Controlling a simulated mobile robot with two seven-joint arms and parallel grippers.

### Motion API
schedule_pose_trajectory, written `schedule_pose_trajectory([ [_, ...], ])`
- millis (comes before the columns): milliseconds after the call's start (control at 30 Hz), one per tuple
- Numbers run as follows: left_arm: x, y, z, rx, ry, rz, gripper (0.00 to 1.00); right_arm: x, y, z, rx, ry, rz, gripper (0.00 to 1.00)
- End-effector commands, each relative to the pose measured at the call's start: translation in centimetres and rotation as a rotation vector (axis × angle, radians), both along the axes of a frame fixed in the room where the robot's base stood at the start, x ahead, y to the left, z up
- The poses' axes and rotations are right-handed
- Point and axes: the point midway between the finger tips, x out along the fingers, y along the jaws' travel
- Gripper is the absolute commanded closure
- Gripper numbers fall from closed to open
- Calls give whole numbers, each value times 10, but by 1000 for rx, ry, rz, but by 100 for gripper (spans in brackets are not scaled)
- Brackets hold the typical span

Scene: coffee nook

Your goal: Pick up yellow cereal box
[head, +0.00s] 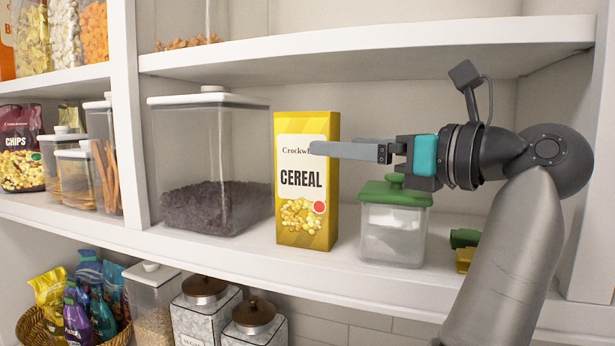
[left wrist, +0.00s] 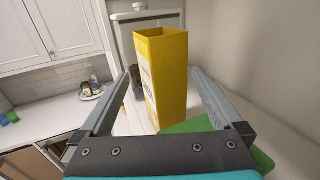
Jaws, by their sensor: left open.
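The yellow cereal box (head: 287,190) stands upright on the middle shelf, its printed front facing me. My left gripper (head: 322,149) is open at the box's upper right side. One finger overlaps the front of the box in the head view; the other finger is hidden there. In the left wrist view the box (left wrist: 168,85) stands between the two open fingers of the left gripper (left wrist: 160,72), with no visible grip on it. My right gripper is not in view.
A clear container with dark contents (head: 213,205) stands left of the box. A green-lidded jar (head: 392,235) stands close on its right, below my gripper. The upper shelf (head: 370,55) runs above. Canisters (head: 205,310) and a basket of bags (head: 30,325) are below.

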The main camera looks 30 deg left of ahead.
Motion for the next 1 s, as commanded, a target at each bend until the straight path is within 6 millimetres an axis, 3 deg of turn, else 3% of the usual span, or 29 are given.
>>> schedule_pose_trajectory([
  [500,10,51,-3,0,0,1,0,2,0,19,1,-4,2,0],
  [767,11,54,-4,-1,0,-1,0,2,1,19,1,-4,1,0],
  [1000,11,54,-4,-1,0,-1,25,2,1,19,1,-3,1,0],
])
